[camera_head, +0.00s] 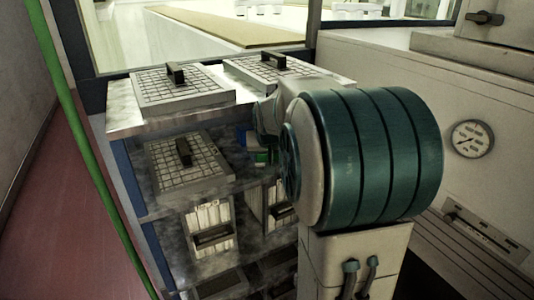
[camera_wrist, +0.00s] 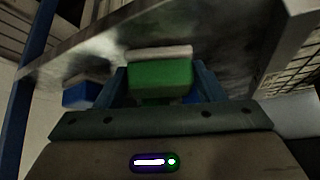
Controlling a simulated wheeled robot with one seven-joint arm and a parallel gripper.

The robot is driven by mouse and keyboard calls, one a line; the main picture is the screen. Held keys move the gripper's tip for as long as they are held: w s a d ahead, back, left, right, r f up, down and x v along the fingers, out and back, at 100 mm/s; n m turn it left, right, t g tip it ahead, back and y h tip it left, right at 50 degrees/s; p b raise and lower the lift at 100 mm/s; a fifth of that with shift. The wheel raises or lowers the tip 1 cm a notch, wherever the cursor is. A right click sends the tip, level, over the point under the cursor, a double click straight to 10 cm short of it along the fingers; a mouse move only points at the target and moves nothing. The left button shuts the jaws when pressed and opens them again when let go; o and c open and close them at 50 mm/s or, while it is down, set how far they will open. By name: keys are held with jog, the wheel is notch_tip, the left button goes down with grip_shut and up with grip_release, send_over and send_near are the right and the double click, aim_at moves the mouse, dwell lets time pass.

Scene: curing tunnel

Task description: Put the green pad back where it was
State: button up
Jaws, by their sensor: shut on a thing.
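The green pad (camera_wrist: 160,76) is a small block with a pale layer along its upper edge in the wrist view. My gripper (camera_wrist: 162,82) is shut on it, with one dark blue finger at each side. In the head view a small part of the green pad (camera_head: 262,157) shows inside the shelf rack, just left of my arm. My arm hides most of the gripper there. I cannot tell whether the pad touches a shelf board.
A blue block (camera_wrist: 80,95) with a pale top is left of the pad. The metal rack (camera_head: 120,122) holds gridded panels with black handles, on top (camera_head: 182,92) and on a shelf (camera_head: 188,168). A shelf edge (camera_wrist: 150,22) crosses close above the pad. A wall gauge (camera_head: 469,138) is at right.

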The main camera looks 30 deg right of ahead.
jog(key=shift+f, duration=0.1)
jog(key=shift+f, duration=0.15)
jog(key=o, duration=1)
jog(key=shift+r, duration=0.4)
jog(key=v, duration=0.4)
jog(key=shift+s+r, duration=0.15)
jog(key=s+a+b, duration=0.2)
jog(key=s+a, duration=0.2)
jog(key=s, duration=0.7)
jog(key=s+a+f+n+g+y, duration=0.2)
jog(key=s+a+f+n+g, duration=0.2)
jog(key=s+a+f, duration=0.6)
jog(key=shift+s+a+f+y, duration=0.4)
jog(key=shift+s+f, duration=0.3)
jog(key=shift+s, duration=0.3)
